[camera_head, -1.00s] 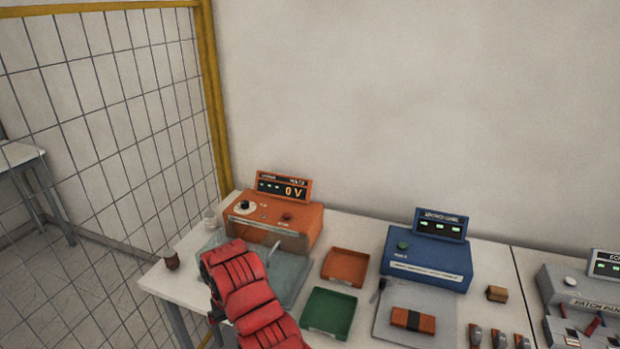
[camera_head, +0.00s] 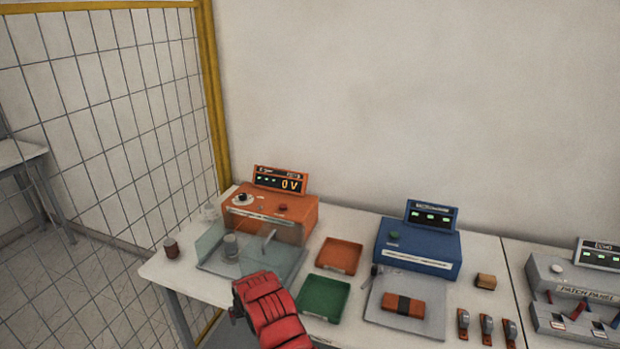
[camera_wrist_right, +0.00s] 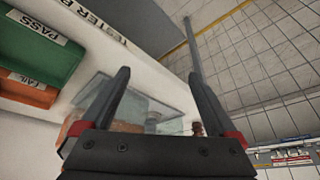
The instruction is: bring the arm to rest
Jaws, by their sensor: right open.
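My red right arm (camera_head: 270,312) comes in from the bottom of the head view. It is in front of the table edge, below the clear-walled test tray of the orange tester. In the right wrist view my right gripper (camera_wrist_right: 158,75) has its two black fingers apart, with nothing between them. The clear-walled tray (camera_wrist_right: 155,108) shows beyond the fingers, apart from them. My left gripper is not in view.
The orange tester (camera_head: 270,218) reads 0 V, and a grey cylindrical part (camera_head: 231,246) stands in its tray. The green tray (camera_head: 322,298), orange tray (camera_head: 339,256) and blue device (camera_head: 418,250) are to the right. A brown pot (camera_head: 171,247) stands at the left corner. A mesh fence (camera_head: 110,120) is at left.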

